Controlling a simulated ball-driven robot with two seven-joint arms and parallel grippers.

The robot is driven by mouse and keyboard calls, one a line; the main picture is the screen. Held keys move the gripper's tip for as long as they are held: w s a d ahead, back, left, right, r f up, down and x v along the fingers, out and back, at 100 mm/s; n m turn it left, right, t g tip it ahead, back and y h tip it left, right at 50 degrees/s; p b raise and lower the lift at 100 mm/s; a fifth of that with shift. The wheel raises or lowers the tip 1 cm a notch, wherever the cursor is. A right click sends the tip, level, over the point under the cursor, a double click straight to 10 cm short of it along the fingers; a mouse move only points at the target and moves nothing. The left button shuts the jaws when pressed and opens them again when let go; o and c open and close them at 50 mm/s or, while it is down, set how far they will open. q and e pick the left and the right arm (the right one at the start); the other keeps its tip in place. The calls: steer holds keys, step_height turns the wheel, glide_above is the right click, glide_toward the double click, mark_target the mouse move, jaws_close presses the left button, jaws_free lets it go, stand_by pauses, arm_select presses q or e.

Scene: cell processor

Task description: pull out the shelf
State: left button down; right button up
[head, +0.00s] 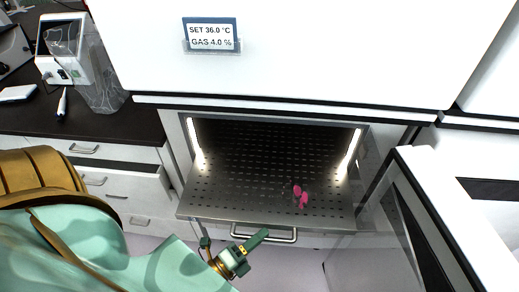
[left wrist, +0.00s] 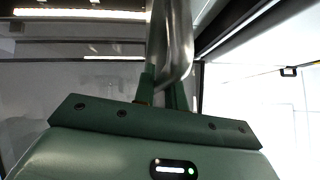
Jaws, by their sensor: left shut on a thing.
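The perforated metal shelf (head: 240,205) sticks out of the lit opening of the white cabinet, its front edge beyond the cabinet face. A metal bar handle (head: 283,239) hangs at the shelf's front. My left gripper (head: 250,243) is at the left part of this handle, shut on it. In the left wrist view the handle (left wrist: 178,45) runs upward from between the green fingers (left wrist: 162,92). Small pink-capped clear items (head: 299,195) stand on the shelf, right of its middle. My right gripper is not in view.
The cabinet door (head: 440,210) is swung open on the right. A dark counter (head: 100,122) with white drawers below is at the left, bearing a white device (head: 75,45). A display (head: 210,35) is on the upper cabinet. Floor shows below the shelf.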

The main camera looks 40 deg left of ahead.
arm_select(q)
steer(key=shift+s, duration=0.15)
steer(key=c, duration=1.5)
jaws_free()
steer(key=shift+o, duration=0.2)
steer(key=b+v, duration=0.1)
steer(key=v, duration=1.5)
steer(key=shift+s+b, duration=0.15)
steer(key=shift+b, duration=0.25)
